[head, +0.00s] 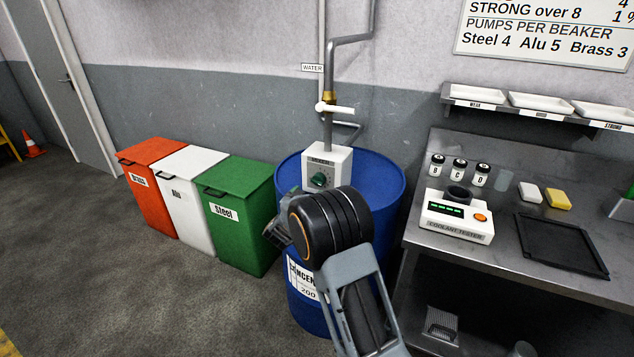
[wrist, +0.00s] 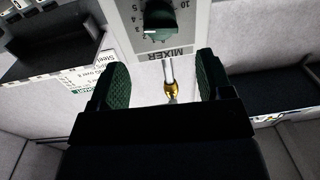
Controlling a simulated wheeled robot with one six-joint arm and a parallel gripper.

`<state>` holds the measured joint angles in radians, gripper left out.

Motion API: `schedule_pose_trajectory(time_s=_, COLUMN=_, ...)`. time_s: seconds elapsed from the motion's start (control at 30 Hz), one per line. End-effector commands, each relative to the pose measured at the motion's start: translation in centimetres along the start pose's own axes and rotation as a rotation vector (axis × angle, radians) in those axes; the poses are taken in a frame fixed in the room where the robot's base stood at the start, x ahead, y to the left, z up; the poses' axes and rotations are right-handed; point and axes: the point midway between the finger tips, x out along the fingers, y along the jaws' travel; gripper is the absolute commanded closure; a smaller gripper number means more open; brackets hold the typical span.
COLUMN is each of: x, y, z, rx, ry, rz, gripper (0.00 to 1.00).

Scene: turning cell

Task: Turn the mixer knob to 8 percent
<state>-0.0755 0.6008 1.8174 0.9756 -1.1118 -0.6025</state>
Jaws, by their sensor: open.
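The mixer box (head: 328,162) is a white block on top of the blue drum (head: 386,184), with a dark green knob (head: 319,180) on its front. In the wrist view the knob (wrist: 160,20) is at the top edge, partly cut off, with a numbered scale and the upside-down MIXER label (wrist: 172,51). A pale mark shows on the knob, but I cannot tell its exact reading. My gripper (wrist: 161,65) is open and empty, its two green-padded fingers apart. The knob lies beyond the fingertips, not between them. In the head view my arm mostly hides the gripper.
A water pipe with a white valve handle (head: 335,108) rises behind the mixer box. Red, white and green bins (head: 240,205) stand to the left. A steel bench at right holds the coolant tester (head: 455,218), bottles and a black tray (head: 560,245).

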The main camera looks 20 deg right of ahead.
Motion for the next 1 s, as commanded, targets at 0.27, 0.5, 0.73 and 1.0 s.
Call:
schedule_pose_trajectory(time_s=0.27, x=5.1, y=0.0, z=0.0, rx=0.001, ry=0.0, rz=0.001, gripper=0.27)
schedule_pose_trajectory(time_s=0.5, x=7.6, y=0.0, z=0.0, rx=0.0, ry=0.0, rz=-0.001, gripper=0.27)
schedule_pose_trajectory(time_s=0.73, x=8.3, y=0.0, z=0.0, rx=0.001, ry=0.0, rz=-0.002, gripper=0.27)
schedule_pose_trajectory(time_s=1.0, x=8.3, y=0.0, z=0.0, rx=0.001, ry=0.0, rz=-0.002, gripper=0.31)
